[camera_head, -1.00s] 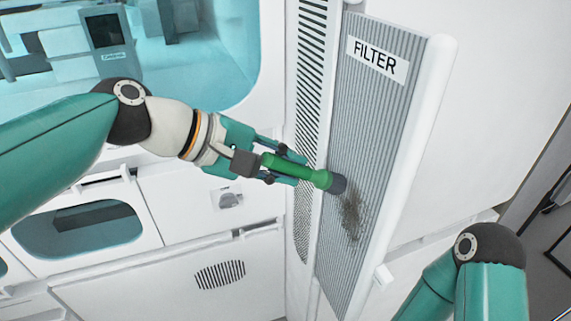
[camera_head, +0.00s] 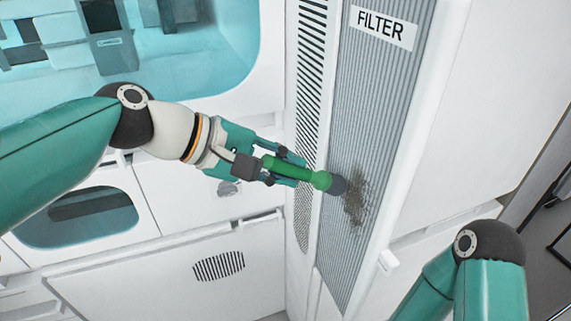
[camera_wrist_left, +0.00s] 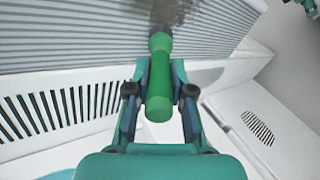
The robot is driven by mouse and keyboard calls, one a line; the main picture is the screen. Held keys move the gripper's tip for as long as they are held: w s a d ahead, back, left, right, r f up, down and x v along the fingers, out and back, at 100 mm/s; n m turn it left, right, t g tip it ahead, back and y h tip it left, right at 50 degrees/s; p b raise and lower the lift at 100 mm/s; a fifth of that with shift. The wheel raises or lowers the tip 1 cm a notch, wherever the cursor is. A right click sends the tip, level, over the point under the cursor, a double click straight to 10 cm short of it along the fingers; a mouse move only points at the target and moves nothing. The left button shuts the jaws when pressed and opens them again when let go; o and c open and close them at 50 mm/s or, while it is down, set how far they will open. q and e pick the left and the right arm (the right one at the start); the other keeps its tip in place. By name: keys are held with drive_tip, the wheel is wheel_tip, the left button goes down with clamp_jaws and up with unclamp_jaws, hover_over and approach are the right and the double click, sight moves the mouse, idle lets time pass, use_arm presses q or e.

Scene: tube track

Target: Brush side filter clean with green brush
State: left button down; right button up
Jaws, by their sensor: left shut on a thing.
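The side filter (camera_head: 383,100) is a tall grey ribbed panel labelled FILTER, right of centre in the head view. A dark brown dirt patch (camera_head: 356,196) lies on its lower middle part. My left gripper (camera_head: 290,168) is shut on the green brush (camera_head: 302,174), whose dark head points right at the left edge of the dirt. The head looks at or very near the ribs; contact is hard to tell. In the left wrist view the brush handle (camera_wrist_left: 159,85) sits between the fingers, with its head before the ribbed filter (camera_wrist_left: 70,40). My right gripper is out of view.
A slotted vent strip (camera_head: 309,70) runs along the filter's left side. A white frame edge (camera_head: 428,120) borders its right side. A white machine with a blue window (camera_head: 200,60) and drawers stands at left. My right arm's elbow shows at lower right.

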use_arm(q)
drive_tip(key=shift+f, duration=0.2)
wheel_tip(320, 180, down, 4)
drive_tip(key=b, duration=0.3)
idle(0.5)
drive_tip(key=shift+r, duration=0.1)
drive_tip(key=shift+r+p, duration=1.7)
drive_tip(key=shift+r, duration=0.15)
drive_tip(key=shift+f, duration=0.15)
